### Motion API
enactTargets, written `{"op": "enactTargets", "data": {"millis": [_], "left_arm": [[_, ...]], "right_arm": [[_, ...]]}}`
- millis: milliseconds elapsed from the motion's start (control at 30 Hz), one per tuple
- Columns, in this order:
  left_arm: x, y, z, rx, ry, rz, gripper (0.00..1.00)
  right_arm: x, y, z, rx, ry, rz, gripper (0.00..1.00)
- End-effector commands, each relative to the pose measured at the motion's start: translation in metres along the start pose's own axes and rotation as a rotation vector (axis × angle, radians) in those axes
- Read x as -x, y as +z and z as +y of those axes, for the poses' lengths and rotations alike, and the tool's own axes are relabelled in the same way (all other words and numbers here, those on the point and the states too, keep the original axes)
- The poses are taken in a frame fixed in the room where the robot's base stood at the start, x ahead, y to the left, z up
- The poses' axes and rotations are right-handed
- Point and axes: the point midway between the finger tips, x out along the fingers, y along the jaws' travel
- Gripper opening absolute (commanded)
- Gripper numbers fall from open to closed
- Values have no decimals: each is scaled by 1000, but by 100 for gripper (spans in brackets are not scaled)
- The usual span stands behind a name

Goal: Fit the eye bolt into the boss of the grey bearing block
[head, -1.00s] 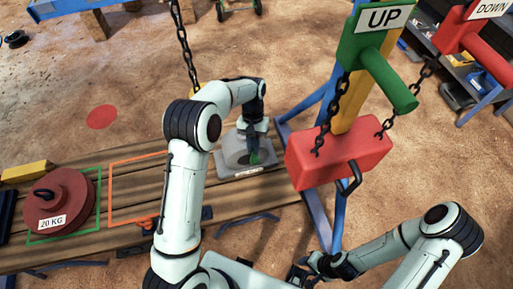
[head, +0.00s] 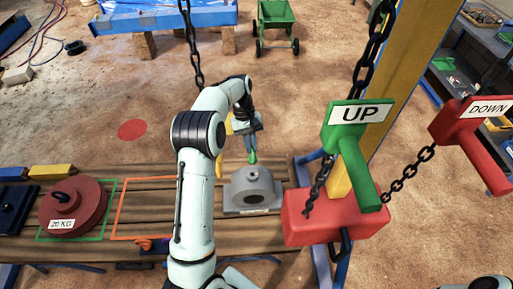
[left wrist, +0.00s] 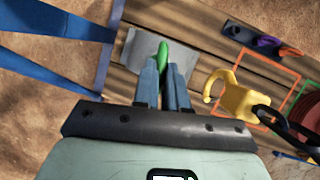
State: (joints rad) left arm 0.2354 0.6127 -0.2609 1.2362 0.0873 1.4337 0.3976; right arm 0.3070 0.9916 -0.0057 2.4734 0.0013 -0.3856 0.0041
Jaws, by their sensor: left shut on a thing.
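My left gripper (head: 251,139) points down above the grey bearing block (head: 265,191). It is shut on a green piece, the eye bolt (head: 253,157), whose green end sticks out below the fingers. The round boss (head: 253,174) is on top of the block, just below the green end, with a small gap showing in the head view. In the left wrist view the eye bolt (left wrist: 163,54) lies between the fingertips (left wrist: 162,68), in front of the block (left wrist: 132,47). The fingers hide most of the bolt. My right gripper is out of view.
A yellow hook (left wrist: 235,100) hangs on a chain beside the left gripper. The wooden bench (head: 150,172) carries a red 20 KG weight (head: 73,208) and an empty orange outline. A red hoist block (head: 335,218) and UP and DOWN handles stand right of the bearing block.

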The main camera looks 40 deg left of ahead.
Motion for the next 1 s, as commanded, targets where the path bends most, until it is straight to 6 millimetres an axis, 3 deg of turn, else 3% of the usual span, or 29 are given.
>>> {"op": "enactTargets", "data": {"millis": [367, 1000], "left_arm": [[-4, -1, 0, 13, -35, -4, 0], [-51, -21, -3, 11, -33, -4, 0]], "right_arm": [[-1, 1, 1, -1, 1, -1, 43], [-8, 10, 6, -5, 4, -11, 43]]}}
